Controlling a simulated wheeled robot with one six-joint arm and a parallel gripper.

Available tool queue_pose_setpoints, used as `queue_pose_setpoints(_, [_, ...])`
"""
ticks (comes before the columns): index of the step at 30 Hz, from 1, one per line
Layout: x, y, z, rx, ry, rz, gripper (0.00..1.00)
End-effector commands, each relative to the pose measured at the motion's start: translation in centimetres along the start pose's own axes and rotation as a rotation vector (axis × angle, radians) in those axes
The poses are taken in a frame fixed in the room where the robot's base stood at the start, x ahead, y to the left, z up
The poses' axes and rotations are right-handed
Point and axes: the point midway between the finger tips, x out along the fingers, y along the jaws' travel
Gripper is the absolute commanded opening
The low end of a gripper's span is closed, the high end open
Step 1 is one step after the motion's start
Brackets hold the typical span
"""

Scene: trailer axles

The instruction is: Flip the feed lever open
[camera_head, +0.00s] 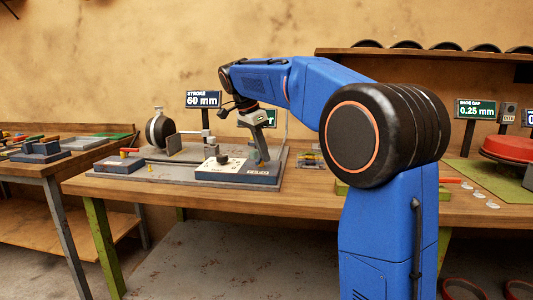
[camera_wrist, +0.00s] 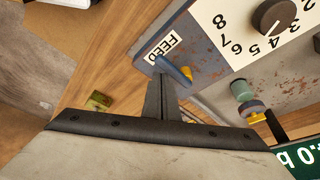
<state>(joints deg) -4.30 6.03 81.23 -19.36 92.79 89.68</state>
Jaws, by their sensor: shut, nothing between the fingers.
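The feed box (camera_head: 222,170) is a blue-grey block with a white numbered panel, standing at the front of the machine plate on the bench. Its FEED label (camera_wrist: 163,47) and a dark dial (camera_wrist: 272,15) show in the wrist view. Beside the label is a small blue lever-like part (camera_wrist: 173,68) with a yellow piece, which I take for the feed lever. My gripper (camera_wrist: 160,80) is shut and empty, its fingertips close by this part; contact cannot be told. In the head view my gripper (camera_head: 264,158) points down at the box's right end and the lever cannot be made out.
A green knob-like part (camera_wrist: 243,90) stands right of the fingers in the wrist view. Left of the feed box is another blue-grey box (camera_head: 120,164) with a red and yellow handle. A 60 mm sign (camera_head: 203,99) stands behind. The bench's front edge (camera_head: 215,200) is clear.

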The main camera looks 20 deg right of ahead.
Motion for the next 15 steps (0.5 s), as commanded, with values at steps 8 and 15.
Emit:
queue_pose_setpoints(8, [-0.18, -0.18, 0.54, -0.001, -0.002, -0.001, 0.0])
queue_pose_setpoints(15, [-0.24, -0.25, 0.75, -0.003, -0.005, -0.002, 0.0])
